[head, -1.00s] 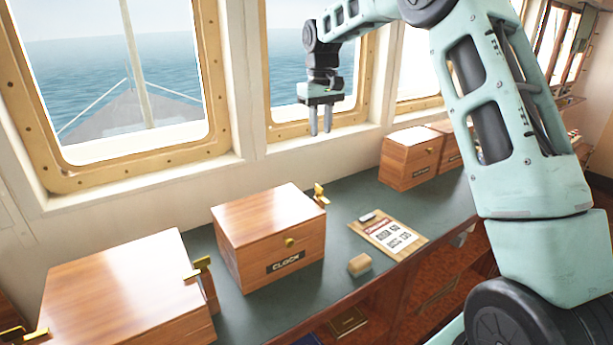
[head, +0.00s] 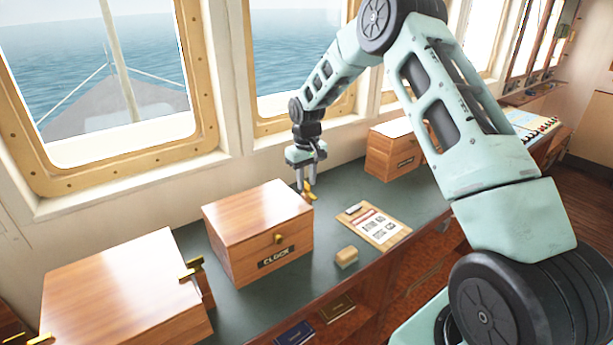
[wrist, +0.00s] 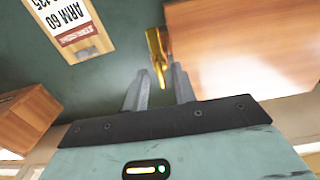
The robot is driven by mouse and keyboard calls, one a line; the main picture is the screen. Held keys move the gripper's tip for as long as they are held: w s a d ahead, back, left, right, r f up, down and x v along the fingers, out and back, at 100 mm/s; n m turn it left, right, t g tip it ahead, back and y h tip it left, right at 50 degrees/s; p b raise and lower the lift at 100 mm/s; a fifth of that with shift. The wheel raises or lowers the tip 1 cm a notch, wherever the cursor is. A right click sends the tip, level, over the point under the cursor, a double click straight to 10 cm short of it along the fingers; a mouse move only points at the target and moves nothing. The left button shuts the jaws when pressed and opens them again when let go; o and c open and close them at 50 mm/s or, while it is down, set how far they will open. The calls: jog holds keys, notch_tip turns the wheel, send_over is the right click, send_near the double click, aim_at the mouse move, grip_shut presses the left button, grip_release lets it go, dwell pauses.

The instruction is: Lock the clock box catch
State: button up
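The clock box (head: 255,215) is a wooden box with a dark CLOCK label (head: 276,256) and a round brass knob on its front. It sits on the green counter with its lid down. Its brass catch (head: 309,193) stands at the box's right side and also shows in the wrist view (wrist: 156,48). My gripper (head: 304,182) points down just right of the box, at the catch. In the wrist view my gripper (wrist: 159,72) has its fingers apart, with the catch's end at the gap between the tips. Contact cannot be told.
Another wooden box with a brass catch (head: 191,269) stands at the left, and more wooden boxes (head: 388,152) stand at the back right. A clipboard (head: 374,224) and a small tan block (head: 346,257) lie on the counter (head: 335,210) right of the clock box. Windows line the wall behind.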

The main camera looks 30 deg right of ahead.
jog(key=shift+f, duration=0.3)
grip_shut()
